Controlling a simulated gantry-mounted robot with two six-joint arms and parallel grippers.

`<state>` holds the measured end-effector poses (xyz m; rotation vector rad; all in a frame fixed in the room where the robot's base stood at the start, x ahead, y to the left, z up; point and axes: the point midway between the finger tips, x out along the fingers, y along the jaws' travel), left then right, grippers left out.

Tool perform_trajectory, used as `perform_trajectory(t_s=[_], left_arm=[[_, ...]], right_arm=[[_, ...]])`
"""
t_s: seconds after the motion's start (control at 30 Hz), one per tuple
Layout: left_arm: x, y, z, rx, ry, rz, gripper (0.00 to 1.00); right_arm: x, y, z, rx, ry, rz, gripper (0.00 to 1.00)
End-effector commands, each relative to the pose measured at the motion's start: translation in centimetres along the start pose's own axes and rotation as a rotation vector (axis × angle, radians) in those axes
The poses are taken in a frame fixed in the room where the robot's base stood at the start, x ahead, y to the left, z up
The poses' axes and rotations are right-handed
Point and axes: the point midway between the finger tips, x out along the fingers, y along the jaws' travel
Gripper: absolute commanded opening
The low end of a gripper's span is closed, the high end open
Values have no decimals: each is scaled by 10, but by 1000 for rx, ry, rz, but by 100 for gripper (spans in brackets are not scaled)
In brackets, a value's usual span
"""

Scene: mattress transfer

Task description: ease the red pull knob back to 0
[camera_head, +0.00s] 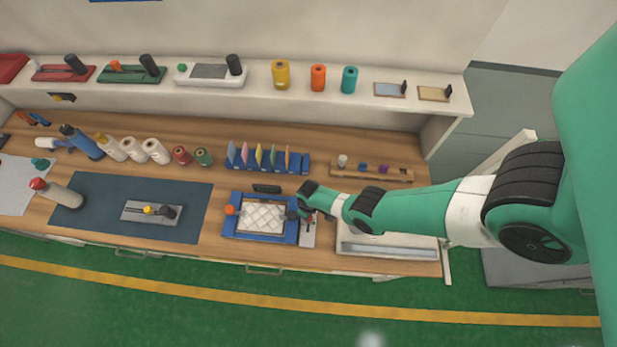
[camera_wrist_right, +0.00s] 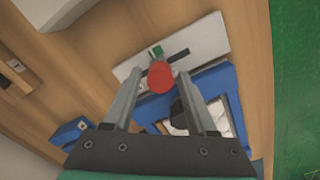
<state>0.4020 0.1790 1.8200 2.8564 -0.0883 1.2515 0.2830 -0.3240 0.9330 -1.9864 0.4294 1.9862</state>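The red pull knob (camera_wrist_right: 161,77) stands on a light slotted plate (camera_wrist_right: 207,38) in the right wrist view. A green marker (camera_wrist_right: 155,51) sits by the dark slot beyond the knob. My right gripper (camera_wrist_right: 160,73) has its two fingers apart, one on each side of the knob, with a small gap showing; I see no firm contact. In the head view my right gripper (camera_head: 306,209) is low at the right edge of the blue tray (camera_head: 231,222) and hides most of the knob. The plate's near end (camera_head: 307,238) shows below it. No scale marks are readable. My left gripper is not in view.
The blue tray holds a white quilted pad (camera_head: 262,218), with an orange knob (camera_head: 231,209) at its left. A dark blue mat (camera_head: 100,215) lies further left. Coloured cards in a blue rack (camera_head: 306,163) stand behind. A white tray (camera_head: 390,251) lies right, under my arm.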

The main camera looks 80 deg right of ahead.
Motion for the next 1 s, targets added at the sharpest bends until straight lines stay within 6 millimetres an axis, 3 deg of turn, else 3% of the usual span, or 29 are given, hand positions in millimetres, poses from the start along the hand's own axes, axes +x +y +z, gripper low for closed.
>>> perform_trajectory(t_s=[0.03,0.3,1.0], left_arm=[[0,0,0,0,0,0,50],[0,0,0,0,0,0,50],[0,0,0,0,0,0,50]], right_arm=[[0,0,0,0,0,0,46],[0,0,0,0,0,0,0],[0,0,0,-1,0,0,0]])
